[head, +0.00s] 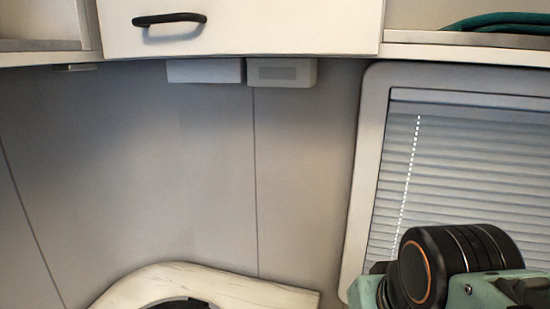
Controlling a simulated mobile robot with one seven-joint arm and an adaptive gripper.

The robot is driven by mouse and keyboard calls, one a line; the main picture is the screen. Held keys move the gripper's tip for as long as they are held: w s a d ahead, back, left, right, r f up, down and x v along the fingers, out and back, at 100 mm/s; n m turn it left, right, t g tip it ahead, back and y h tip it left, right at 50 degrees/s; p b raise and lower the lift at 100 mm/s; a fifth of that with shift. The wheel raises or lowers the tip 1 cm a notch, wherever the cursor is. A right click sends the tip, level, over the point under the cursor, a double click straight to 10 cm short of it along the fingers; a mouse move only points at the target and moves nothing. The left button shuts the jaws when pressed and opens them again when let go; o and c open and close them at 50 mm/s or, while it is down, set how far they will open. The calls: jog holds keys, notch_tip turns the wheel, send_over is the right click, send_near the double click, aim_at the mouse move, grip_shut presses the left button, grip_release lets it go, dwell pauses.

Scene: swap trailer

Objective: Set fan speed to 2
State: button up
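No fan or fan speed control can be made out for certain in the head view. Two small white boxes hang under the cabinet against the wall: a plain left box (205,71) and a right box (282,73) with a grey grille-like panel. I cannot tell whether either belongs to the fan. No speed marking is readable. My gripper is not in view; only a black and pale green part of my arm shows at the lower right.
A white cabinet (270,28) with a black handle (169,19) spans the top. A window with a closed blind (470,160) is at right. A teal coiled item (503,22) lies on the upper right shelf. A pale curved-edged surface (262,291) is below. The grey wall (150,165) is bare.

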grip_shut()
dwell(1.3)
